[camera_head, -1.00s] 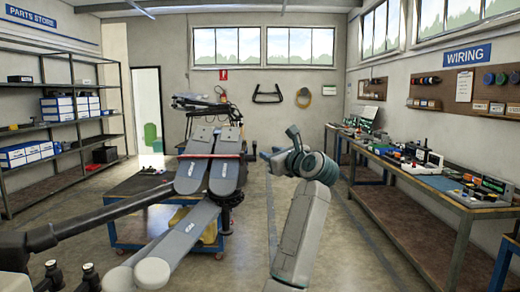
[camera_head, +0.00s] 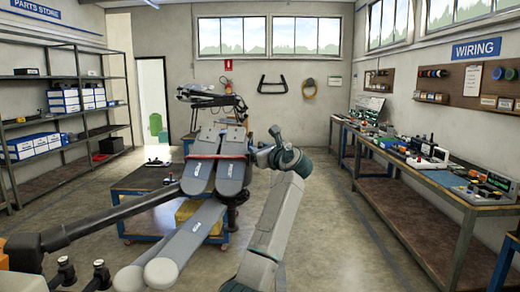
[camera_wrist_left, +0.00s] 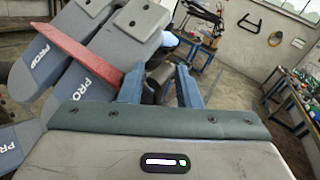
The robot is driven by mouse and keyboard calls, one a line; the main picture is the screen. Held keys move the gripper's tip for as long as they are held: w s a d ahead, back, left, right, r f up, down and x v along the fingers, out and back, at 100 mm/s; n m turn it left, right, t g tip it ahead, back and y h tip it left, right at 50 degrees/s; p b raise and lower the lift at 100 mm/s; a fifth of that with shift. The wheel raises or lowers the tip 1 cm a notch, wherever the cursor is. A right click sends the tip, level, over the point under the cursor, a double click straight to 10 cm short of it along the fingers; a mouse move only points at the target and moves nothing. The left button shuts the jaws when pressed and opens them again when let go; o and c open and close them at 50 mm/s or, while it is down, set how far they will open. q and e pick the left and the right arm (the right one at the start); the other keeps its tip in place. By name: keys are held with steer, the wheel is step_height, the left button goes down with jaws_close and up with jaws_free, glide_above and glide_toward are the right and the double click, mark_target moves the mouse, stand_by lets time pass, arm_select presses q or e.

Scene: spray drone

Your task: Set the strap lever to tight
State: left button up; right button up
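A red strap (camera_head: 217,156) runs across the folded grey arms (camera_head: 230,172) of the spray drone in the head view. In the left wrist view the red strap (camera_wrist_left: 78,55) slants down to the right and ends close to my left gripper's left finger. No lever can be clearly made out on it. My left gripper (camera_head: 258,155) is just right of the strap's right end. In the left wrist view the two blue fingers of my left gripper (camera_wrist_left: 158,84) are apart, with a dark rounded part showing between or behind them; contact cannot be told. My right gripper is not in view.
A long workbench (camera_head: 440,180) with electronics stands along the right wall, and shelves (camera_head: 75,110) with boxes along the left. The floor (camera_head: 340,235) between cart and workbench is clear.

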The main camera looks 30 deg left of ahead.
arm_select(q)
steer(key=c, duration=0.6)
steer(key=shift+o, duration=0.2)
steer(key=shift+w+a+r+m+g+h+p, duration=0.2)
steer(key=shift+w+r+m+g+h+p, duration=0.15)
steer(key=shift+r+h+p, duration=0.35)
steer(key=shift+w+a+f+m+g+h+p, duration=0.1)
steer(key=shift+a+f+m+g+h+p, duration=0.05)
steer(key=shift+m+g+h+p, duration=0.25)
jaws_close()
steer(key=shift+w+a+f+m+g+h, duration=0.15)
steer(key=shift+w+f+m+g+h, duration=0.1)
steer(key=shift+m+g+h, duration=0.25)
steer(key=shift+r, duration=0.1)
steer(key=o, duration=0.7)
jaws_free()
steer(key=shift+w, duration=0.1)
